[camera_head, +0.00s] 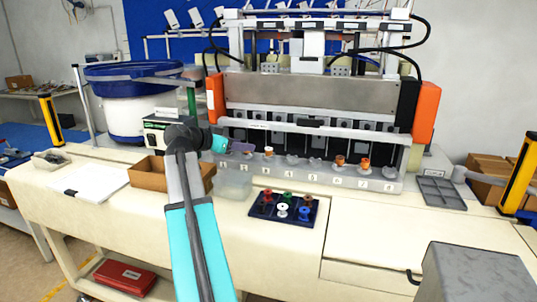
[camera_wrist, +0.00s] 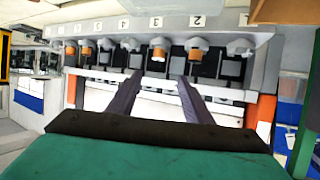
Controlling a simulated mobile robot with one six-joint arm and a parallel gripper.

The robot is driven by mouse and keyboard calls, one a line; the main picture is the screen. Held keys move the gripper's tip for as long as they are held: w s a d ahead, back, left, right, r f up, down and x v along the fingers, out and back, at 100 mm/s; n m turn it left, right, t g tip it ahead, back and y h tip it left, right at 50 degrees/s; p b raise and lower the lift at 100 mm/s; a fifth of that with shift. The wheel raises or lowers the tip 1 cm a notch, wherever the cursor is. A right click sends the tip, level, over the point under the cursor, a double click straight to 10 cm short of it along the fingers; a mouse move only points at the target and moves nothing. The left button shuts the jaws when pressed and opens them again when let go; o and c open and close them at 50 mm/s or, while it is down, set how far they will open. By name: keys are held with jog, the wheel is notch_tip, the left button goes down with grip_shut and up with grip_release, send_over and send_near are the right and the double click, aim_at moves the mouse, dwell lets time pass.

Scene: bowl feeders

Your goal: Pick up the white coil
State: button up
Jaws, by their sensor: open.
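The white coil (camera_head: 282,210) stands in the front part of a dark blue tray (camera_head: 270,216) on the bench, among red, green, blue and brown coils. My gripper (camera_head: 243,148) is in front of the left end of the numbered station row, above and behind the tray, well apart from the white coil. In the wrist view my gripper (camera_wrist: 158,78) shows two dark fingers spread apart with nothing held between them. The wrist view looks at the station row upside down. The white coil's tray does not show there.
The numbered station row (camera_head: 315,172) holds several orange-and-white coils. A grey divided tray (camera_head: 441,193) lies at the right. The bench right of the coil tray is clear.

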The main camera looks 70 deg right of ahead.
jog(key=p, duration=0.1)
send_near(267, 149)
jog(key=x, duration=0.4)
jog(key=shift+w+d+r, duration=0.1)
dwell(0.3)
jog(key=shift+d, duration=0.15)
jog(key=shift+p+x, duration=0.9)
jog(key=shift+x, duration=1.6)
jog(key=c, duration=1.1)
